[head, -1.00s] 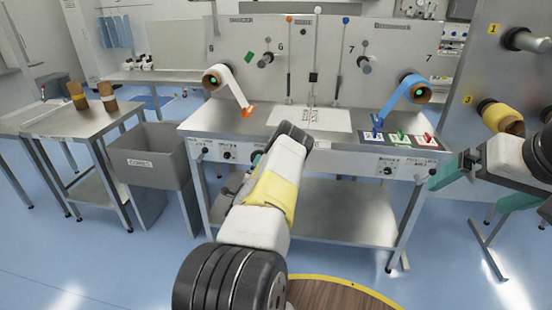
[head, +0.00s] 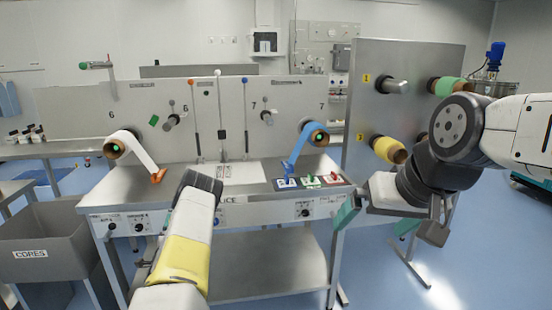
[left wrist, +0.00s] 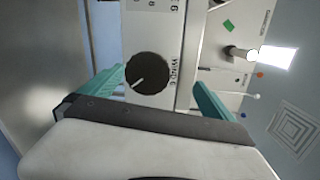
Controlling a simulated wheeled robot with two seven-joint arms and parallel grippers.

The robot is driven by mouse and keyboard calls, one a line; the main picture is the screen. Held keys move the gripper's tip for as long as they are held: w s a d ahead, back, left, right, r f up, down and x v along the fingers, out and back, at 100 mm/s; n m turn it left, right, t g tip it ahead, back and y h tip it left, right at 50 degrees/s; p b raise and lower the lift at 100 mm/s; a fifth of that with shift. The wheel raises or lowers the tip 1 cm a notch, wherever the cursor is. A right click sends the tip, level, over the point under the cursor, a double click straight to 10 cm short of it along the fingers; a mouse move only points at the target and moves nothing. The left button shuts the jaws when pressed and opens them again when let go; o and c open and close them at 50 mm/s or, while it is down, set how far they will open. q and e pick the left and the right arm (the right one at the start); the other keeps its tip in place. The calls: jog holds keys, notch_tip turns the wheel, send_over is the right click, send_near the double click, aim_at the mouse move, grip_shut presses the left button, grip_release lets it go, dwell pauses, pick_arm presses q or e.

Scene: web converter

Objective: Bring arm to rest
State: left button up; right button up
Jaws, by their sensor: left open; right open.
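My right arm is raised at the right of the head view, in front of the steel roll panel. Its gripper (head: 377,218) points down and left, with teal fingers apart and nothing seen between them, near the bench's right end. My left arm reaches forward at the lower middle, and its forearm hides most of that gripper in the head view. In the left wrist view the left gripper (left wrist: 155,97) has its teal fingers spread and empty. A black knob (left wrist: 148,73) on the bench front shows between them; contact cannot be told.
The steel bench (head: 262,213) carries a white web roll (head: 135,145), a blue web roll (head: 305,140) and small coloured trays. A grey CORES bin (head: 40,235) stands left. The roll panel (head: 425,75) holds a yellow roll (head: 388,149) and green roll (head: 446,86). Floor at lower right is clear.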

pick_arm(q)
jog(key=w+d+r+n+g, duration=0.1)
jog(key=d+r+n+g, duration=0.25)
jog(key=r+n, duration=0.85)
jog(key=s+d+r+n+g+h, duration=0.1)
jog(key=s+d+r+h, duration=0.1)
jog(key=s+d+r, duration=0.35)
jog(key=s+d+r+n+g+h, duration=0.1)
jog(key=s+d+r+g, duration=0.1)
jog(key=d+r, duration=0.65)
jog(key=s+d+r+n+g+h, duration=0.1)
jog(key=s+d+r+h, duration=0.1)
jog(key=s+d+r, duration=0.4)
jog(key=s+d+r+g+h, duration=0.1)
jog(key=s+d+r+h, duration=0.2)
jog(key=s, duration=0.6)
jog(key=s+d+g, duration=0.1)
jog(key=s+d, duration=0.2)
jog(key=s, duration=0.5)
jog(key=s+d+g, duration=0.1)
jog(key=s+d, duration=0.2)
jog(key=s, duration=0.5)
jog(key=shift+s+d+n, duration=0.2)
jog(key=shift+n, duration=0.2)
jog(key=shift+a, duration=0.1)
